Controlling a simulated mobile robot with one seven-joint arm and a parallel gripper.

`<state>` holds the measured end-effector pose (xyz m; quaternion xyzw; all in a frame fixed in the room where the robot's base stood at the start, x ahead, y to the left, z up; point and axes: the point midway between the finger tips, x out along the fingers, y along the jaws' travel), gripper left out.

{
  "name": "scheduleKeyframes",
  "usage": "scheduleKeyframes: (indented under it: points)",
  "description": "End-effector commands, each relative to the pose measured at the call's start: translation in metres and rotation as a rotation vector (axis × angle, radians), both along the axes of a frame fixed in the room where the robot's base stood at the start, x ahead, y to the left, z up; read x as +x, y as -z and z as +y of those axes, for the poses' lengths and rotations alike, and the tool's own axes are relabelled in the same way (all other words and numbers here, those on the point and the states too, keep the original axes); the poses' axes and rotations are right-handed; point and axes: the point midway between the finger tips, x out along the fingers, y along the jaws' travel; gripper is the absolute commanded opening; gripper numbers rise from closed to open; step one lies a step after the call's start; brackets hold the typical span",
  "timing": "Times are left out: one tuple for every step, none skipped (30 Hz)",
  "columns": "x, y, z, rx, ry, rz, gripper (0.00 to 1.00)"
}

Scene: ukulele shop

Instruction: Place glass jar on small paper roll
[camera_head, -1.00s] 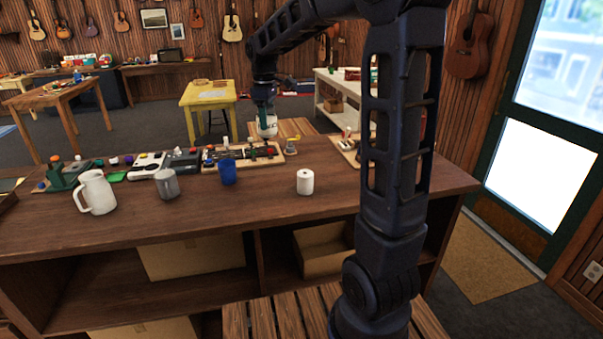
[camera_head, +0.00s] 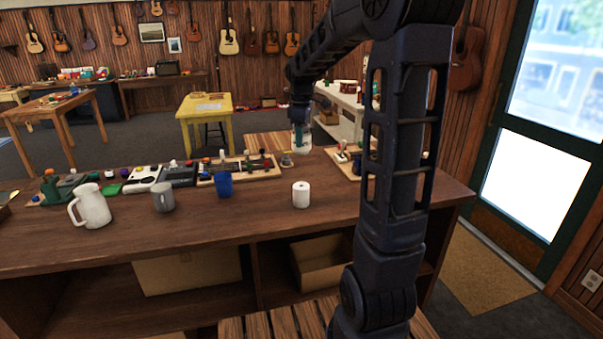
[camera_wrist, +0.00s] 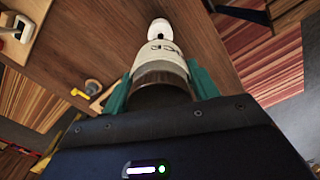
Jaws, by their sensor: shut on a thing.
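The small paper roll (camera_head: 300,194) is white and stands upright on the brown workbench (camera_head: 260,218). It also shows near the top of the wrist view (camera_wrist: 159,28). My gripper (camera_head: 301,127) is shut on the glass jar (camera_head: 301,143), a whitish jar with dark lettering on its label. The jar (camera_wrist: 160,62) sits between the teal fingers in the wrist view. In the head view it is held beyond the roll, near the far edge of the bench and apart from the roll. The gripper partly covers the jar.
A blue cup (camera_head: 223,185), a grey mug (camera_head: 163,197) and a white pitcher (camera_head: 91,206) stand left of the roll. A tool board (camera_head: 240,168) and other gear line the back edge. The bench around the roll is clear.

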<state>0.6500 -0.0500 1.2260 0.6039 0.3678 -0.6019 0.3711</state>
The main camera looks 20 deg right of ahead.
Motion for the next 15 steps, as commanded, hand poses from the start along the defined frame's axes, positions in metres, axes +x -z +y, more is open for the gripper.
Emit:
scheduleKeyframes:
  points:
    - [-0.001, 0.012, 0.000, 0.000, 0.000, 0.004, 0.25]
    - [0.000, 0.018, 0.000, 0.000, 0.000, 0.003, 0.25]
    - [-0.001, 0.027, 0.000, 0.000, 0.000, 0.004, 0.25]
    - [0.000, 0.034, 0.000, 0.000, 0.000, 0.003, 0.25]
    - [0.000, 0.040, 0.000, 0.000, 0.000, 0.004, 0.25]
    - [-0.001, 0.048, 0.000, 0.000, 0.000, 0.003, 0.25]
    - [-0.001, 0.054, 0.000, 0.000, 0.000, 0.004, 0.25]
    - [0.000, 0.060, 0.000, 0.000, 0.001, 0.002, 0.25]
    - [0.000, 0.067, 0.000, 0.000, 0.001, 0.003, 0.25]
    - [-0.001, 0.072, 0.000, 0.000, 0.001, 0.003, 0.25]
    - [0.000, 0.075, 0.000, 0.000, 0.001, 0.002, 0.25]
    - [0.000, 0.080, 0.000, 0.000, 0.001, 0.001, 0.25]
    - [0.000, 0.082, 0.000, 0.000, 0.001, 0.001, 0.25]
    - [0.000, 0.084, 0.000, 0.000, 0.001, 0.000, 0.25]
    - [0.000, 0.086, 0.000, 0.000, 0.001, 0.000, 0.25]
